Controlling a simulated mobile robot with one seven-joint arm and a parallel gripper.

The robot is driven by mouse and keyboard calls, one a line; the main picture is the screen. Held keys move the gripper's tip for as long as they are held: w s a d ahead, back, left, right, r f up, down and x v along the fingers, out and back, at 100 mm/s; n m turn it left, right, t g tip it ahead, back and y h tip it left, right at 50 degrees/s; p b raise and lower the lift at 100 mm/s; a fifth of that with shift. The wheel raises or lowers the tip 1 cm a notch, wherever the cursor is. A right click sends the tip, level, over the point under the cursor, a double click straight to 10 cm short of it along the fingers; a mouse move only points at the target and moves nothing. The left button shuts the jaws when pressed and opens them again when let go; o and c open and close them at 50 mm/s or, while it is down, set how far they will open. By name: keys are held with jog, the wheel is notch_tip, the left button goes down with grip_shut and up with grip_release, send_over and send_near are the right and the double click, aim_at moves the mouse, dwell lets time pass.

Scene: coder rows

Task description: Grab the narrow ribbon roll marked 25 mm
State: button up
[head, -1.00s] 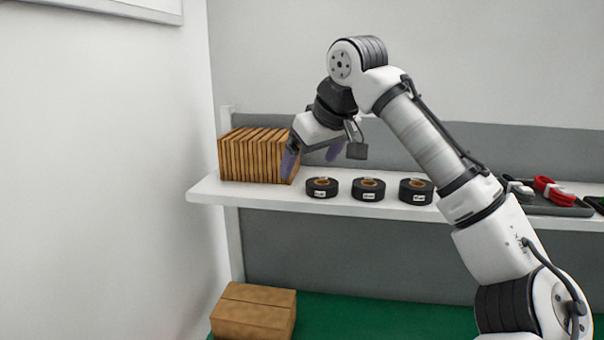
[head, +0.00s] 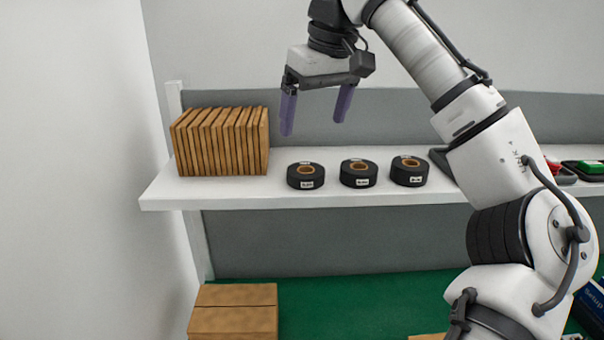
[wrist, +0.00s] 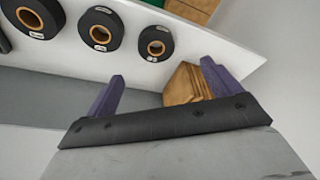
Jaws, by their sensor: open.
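Three black ribbon rolls with brown cores and small white labels stand in a row on the white shelf. They are the left roll (head: 306,182), the middle roll (head: 358,180) and the right roll (head: 409,178). The label print is too small to read, so I cannot tell which is 25 mm. In the wrist view the left roll (wrist: 155,53) is nearest the fingers, with the middle roll (wrist: 101,40) and right roll (wrist: 35,30) further left. My gripper (head: 313,122) is open and empty, its purple fingers pointing down above and apart from the left roll.
A row of upright brown boards or boxes (head: 220,142) fills the shelf's left end; it also shows between the fingers in the wrist view (wrist: 184,86). A dark tray with a green item (head: 585,169) lies at the right. A cardboard box (head: 235,312) stands below the shelf (head: 165,195).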

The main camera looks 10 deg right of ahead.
aim_at(307, 164)
jog(key=x, duration=0.5)
jog(key=shift+w+f, duration=0.15)
jog(key=shift+f, duration=0.2)
jog(key=p+x, duration=0.1)
jog(key=x, duration=0.3)
jog(key=shift+w+d+f+p, duration=0.25)
jog(key=shift+w+p, duration=0.05)
jog(key=shift+p, duration=0.1)
jog(key=shift+w+f, duration=0.1)
jog(key=shift+f, duration=0.25)
jog(key=shift+c, duration=0.3)
jog(key=c, duration=1)
jog(key=shift+r, duration=0.15)
jog(key=shift+c, duration=0.2)
